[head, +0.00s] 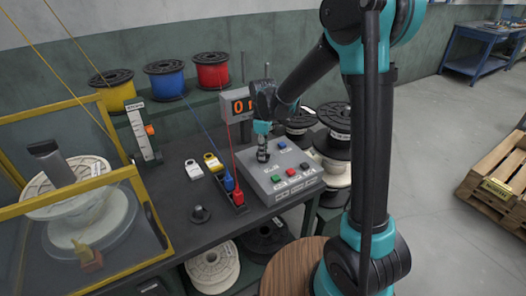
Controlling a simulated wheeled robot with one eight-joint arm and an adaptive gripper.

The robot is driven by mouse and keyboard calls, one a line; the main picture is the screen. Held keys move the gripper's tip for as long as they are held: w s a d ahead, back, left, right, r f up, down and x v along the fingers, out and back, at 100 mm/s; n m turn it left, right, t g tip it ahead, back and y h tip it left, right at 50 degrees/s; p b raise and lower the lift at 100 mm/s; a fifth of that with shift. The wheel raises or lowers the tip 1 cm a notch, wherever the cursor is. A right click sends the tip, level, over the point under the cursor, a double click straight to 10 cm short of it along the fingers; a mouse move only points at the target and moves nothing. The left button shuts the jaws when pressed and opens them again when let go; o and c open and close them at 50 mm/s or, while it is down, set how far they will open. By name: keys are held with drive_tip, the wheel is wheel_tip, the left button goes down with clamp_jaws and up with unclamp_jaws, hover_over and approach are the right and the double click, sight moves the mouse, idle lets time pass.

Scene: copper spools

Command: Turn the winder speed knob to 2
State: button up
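The grey control box (284,181) stands on the dark bench, with green, red and blue buttons and labels too small to read. My gripper (263,154) points down over the upper left part of its sloped top. The dark shape at its fingertips appears to be the winder speed knob, but gripper and knob are hard to tell apart. I cannot tell whether the fingers touch it or are closed on it. Any scale marks and the pointer are hidden or too small to read.
A yellow-framed guard (80,196) encloses a white spool on the left. Yellow, blue and red spools (212,72) sit behind the bench. More spools (335,145) stack right of the box.

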clamp_jaws()
drive_tip(key=shift+m, duration=0.3)
drive_tip(key=m, duration=0.4)
drive_tip(key=shift+m, duration=2)
drive_tip(key=shift+o, duration=2.2)
unclamp_jaws()
wheel_tip(320, 180, up, 12)
